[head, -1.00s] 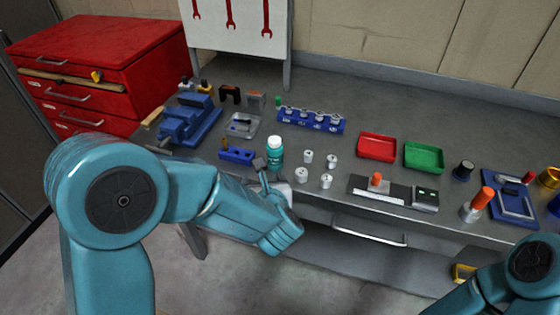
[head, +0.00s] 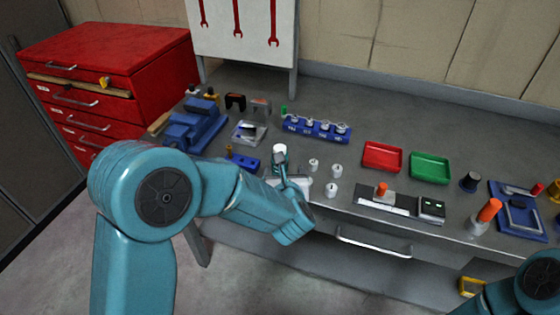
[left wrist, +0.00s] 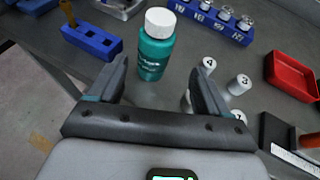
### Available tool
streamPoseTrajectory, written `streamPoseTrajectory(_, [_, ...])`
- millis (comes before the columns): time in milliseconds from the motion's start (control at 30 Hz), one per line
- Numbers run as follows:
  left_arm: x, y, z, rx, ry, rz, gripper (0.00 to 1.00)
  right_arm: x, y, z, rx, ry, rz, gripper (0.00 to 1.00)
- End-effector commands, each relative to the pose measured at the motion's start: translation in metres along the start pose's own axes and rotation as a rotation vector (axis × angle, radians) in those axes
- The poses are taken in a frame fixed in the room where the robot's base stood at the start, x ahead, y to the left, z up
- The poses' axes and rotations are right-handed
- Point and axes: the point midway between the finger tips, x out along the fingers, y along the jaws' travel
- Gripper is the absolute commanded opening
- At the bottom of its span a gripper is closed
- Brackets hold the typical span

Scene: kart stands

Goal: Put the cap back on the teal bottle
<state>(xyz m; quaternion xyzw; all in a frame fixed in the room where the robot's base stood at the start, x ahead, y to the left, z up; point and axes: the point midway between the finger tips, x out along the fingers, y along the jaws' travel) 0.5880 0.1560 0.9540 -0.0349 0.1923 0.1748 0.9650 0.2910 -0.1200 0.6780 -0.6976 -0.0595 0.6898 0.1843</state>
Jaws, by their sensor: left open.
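The teal bottle (left wrist: 155,55) stands upright on the bench, with a white cap (left wrist: 160,22) sitting on its top. In the head view only the white cap (head: 279,149) and a little of the bottle show above my gripper. My left gripper (left wrist: 158,72) is open and empty, its two fingers pointing at the bottle, one toward each side. The bottle appears just beyond or between the fingertips; I cannot tell which, and no contact is clear. In the head view the left gripper (head: 284,176) hides most of the bottle. My right gripper is out of view.
Numbered white cylinders (head: 337,170) stand just right of the bottle, close to my right finger. A blue block with holes (head: 239,160) is at the left, a blue rack (head: 317,130) behind. Red (head: 382,157) and green (head: 430,168) trays lie farther right.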

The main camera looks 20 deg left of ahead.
Motion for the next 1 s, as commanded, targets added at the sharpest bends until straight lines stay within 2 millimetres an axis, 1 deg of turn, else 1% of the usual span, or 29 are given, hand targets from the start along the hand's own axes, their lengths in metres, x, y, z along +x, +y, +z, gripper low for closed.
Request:
streamPoseTrajectory(33, [0.01,0.001,0.001,0.0,0.003,0.003,0.78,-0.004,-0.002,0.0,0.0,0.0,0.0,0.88])
streamPoseTrajectory(100, [0.022,0.001,0.001,-0.001,0.001,0.003,0.78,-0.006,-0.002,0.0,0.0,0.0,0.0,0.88])
streamPoseTrajectory(200, [0.033,0.001,0.001,0.0,0.001,0.001,0.78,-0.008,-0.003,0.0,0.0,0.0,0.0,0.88])
streamPoseTrajectory(300, [0.038,0.0,0.0,0.0,0.001,0.0,0.78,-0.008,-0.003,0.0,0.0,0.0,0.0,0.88])
streamPoseTrajectory(633, [0.041,0.001,0.0,0.0,0.001,0.001,0.78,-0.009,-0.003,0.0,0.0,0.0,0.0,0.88])
streamPoseTrajectory(733, [0.052,0.005,0.002,0.001,0.002,0.003,0.78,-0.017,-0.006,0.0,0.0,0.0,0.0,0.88])
streamPoseTrajectory(833, [0.068,0.009,0.002,0.001,0.003,0.003,0.78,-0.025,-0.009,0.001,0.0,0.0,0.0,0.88])
streamPoseTrajectory(900, [0.078,0.008,0.0,0.0,0.001,0.001,0.78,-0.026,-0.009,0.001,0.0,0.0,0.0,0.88])
streamPoseTrajectory(1000, [0.088,0.008,0.0,0.0,0.001,0.0,0.78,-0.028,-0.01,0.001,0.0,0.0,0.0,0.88])
